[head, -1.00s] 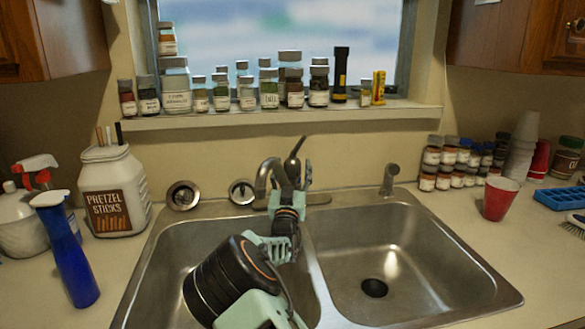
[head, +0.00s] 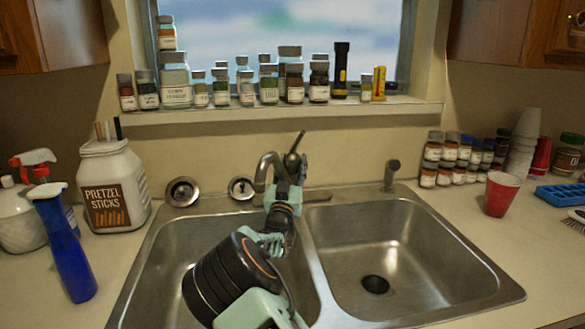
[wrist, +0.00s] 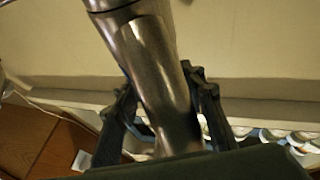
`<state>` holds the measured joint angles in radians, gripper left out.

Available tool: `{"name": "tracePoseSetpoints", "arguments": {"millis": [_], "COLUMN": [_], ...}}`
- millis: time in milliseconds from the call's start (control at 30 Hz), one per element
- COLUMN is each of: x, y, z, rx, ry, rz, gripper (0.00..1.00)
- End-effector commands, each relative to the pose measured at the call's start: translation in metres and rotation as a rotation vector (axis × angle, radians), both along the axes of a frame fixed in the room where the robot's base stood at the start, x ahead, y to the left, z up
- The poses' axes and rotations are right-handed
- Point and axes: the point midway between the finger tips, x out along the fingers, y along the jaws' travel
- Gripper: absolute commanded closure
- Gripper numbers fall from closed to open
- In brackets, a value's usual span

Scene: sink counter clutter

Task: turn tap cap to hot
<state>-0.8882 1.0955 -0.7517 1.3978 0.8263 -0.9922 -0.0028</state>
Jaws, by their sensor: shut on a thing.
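The metal tap stands behind the sink's divider, its curved spout (head: 262,172) bending to the left and front. Its cap (head: 292,160) has a thin lever rising up and slightly right. My gripper (wrist: 162,88) is at the tap from the front, in the head view just right of the spout. In the wrist view a smooth metal cylinder of the tap (wrist: 148,65) lies between my two dark fingers, one on each side. The fingers are shut on it. My arm hides the tap's lower part in the head view.
The double steel sink (head: 318,270) lies below my arm. A sprayer (head: 391,174) stands right of the tap, and two round strainers (head: 183,191) lean at the left. Spice jars line the window sill (head: 280,113) behind. A red cup (head: 500,194) stands at the right.

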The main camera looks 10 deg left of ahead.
Motion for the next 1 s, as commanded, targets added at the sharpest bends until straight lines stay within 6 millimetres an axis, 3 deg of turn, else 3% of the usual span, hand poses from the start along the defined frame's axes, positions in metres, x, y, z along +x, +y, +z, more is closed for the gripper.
{"name": "tracePoseSetpoints", "arguments": {"millis": [600,1000], "x": [0.0005,-0.0004], "y": [0.0016,0.0008], "z": [0.0032,0.0032], "rx": [0.004,0.001], "ry": [-0.006,0.000], "rz": [-0.305,-0.344], "gripper": [0.87,0.87]}}
